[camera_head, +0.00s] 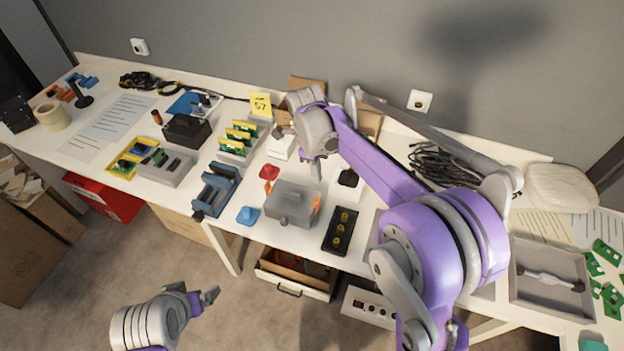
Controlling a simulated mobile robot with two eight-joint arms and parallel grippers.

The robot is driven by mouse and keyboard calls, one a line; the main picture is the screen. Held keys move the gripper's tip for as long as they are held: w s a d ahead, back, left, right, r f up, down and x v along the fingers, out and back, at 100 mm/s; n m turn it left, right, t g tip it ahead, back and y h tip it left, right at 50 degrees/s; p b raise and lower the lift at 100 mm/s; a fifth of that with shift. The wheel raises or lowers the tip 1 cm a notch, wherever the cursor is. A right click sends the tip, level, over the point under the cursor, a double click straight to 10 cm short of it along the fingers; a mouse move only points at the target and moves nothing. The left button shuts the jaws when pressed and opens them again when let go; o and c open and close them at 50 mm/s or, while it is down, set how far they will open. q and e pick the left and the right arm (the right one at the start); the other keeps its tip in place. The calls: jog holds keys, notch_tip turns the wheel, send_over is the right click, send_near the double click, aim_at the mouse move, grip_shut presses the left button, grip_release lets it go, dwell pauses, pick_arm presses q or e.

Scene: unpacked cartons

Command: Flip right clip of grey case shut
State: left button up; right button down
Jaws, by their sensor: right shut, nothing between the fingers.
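The grey case (291,204) stands on the table near its front edge, with its lid down as far as I can see. My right gripper (317,173) is shut and empty, pointing down just above and behind the case's right rear part. I cannot tell whether it touches the case. My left gripper (207,296) is low in front of the table, away from the case; its finger gap is unclear.
A blue piece (248,215) lies left of the case, and a black tray with round yellow items (341,231) is to its right. A blue vise-like holder (215,190) stands further left. An open drawer (293,277) is below the table. A grey tray (550,284) lies far right.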

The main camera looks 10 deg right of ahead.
jog(key=shift+w+a+r, duration=0.1)
jog(key=shift+w+r, duration=0.05)
jog(key=shift+r, duration=0.45)
jog(key=s+d+r+n+t, duration=0.2)
jog(key=s+r+n+t, duration=0.15)
jog(key=s+n, duration=0.9)
jog(key=s+f+n+t+y, duration=0.1)
jog(key=s+f+n+t, duration=0.2)
jog(key=s+n, duration=0.8)
jog(key=shift+s+d+f+n, duration=0.25)
jog(key=shift+s+f+n, duration=0.1)
jog(key=shift+f+n, duration=0.3)
